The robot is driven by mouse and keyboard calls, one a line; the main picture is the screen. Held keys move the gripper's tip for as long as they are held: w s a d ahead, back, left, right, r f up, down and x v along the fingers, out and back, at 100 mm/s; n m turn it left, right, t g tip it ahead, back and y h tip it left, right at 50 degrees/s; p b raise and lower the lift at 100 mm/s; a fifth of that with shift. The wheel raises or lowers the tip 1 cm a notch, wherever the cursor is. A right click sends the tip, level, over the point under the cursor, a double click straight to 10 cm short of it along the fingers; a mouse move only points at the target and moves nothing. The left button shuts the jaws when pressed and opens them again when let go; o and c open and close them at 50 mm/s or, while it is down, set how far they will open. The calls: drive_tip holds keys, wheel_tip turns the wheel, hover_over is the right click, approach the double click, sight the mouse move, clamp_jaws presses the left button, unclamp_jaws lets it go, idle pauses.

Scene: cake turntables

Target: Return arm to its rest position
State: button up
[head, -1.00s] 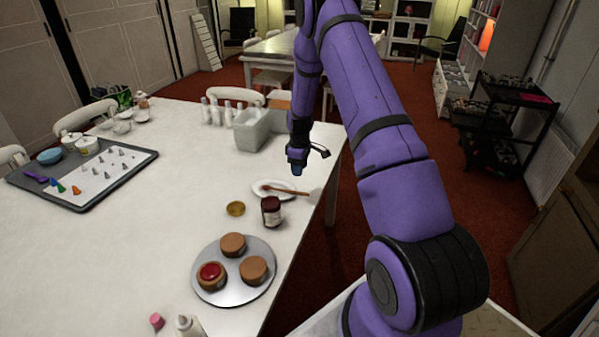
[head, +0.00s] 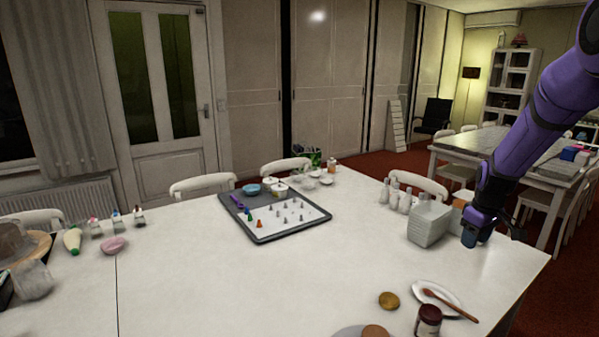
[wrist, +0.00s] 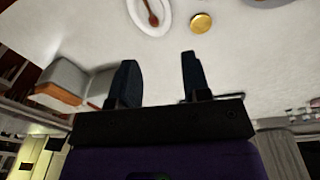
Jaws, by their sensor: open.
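My gripper (head: 472,240) hangs at the lower end of my purple arm (head: 530,125), at the right of the head view, near the table's right edge. In the wrist view its two dark fingers (wrist: 158,80) are apart with nothing between them. A white plate with a brown spoon (head: 445,300) lies on the white table (head: 200,265), below my gripper in the head view; the plate also shows in the wrist view (wrist: 140,22). My gripper is apart from the plate.
A grey-white bin (head: 429,224) stands just left of my gripper, with white bottles (head: 395,195) behind it. A dark-lidded jar (head: 428,320) and a gold lid (head: 389,301) lie nearer. A grey tray (head: 262,236) holds piping tips. The table's middle front is clear.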

drive_tip(key=s+a+r+m+t, duration=0.1)
drive_tip(key=s+a+r, duration=0.4)
drive_tip(key=s+r, duration=0.3)
drive_tip(key=s+a+r+m+t, duration=0.1)
drive_tip(key=s+a+r, duration=0.45)
drive_tip(key=r, duration=0.45)
drive_tip(key=s+a+r+m+t, duration=0.1)
drive_tip(key=s+a+r, duration=0.1)
drive_tip(key=s, duration=0.8)
drive_tip(key=s+a+r+m+t, duration=0.1)
drive_tip(key=s+a+r, duration=0.1)
drive_tip(key=s, duration=0.8)
drive_tip(key=shift+s+a+r+m, duration=0.3)
drive_tip(key=shift+a+m, duration=0.1)
drive_tip(key=shift+a, duration=0.25)
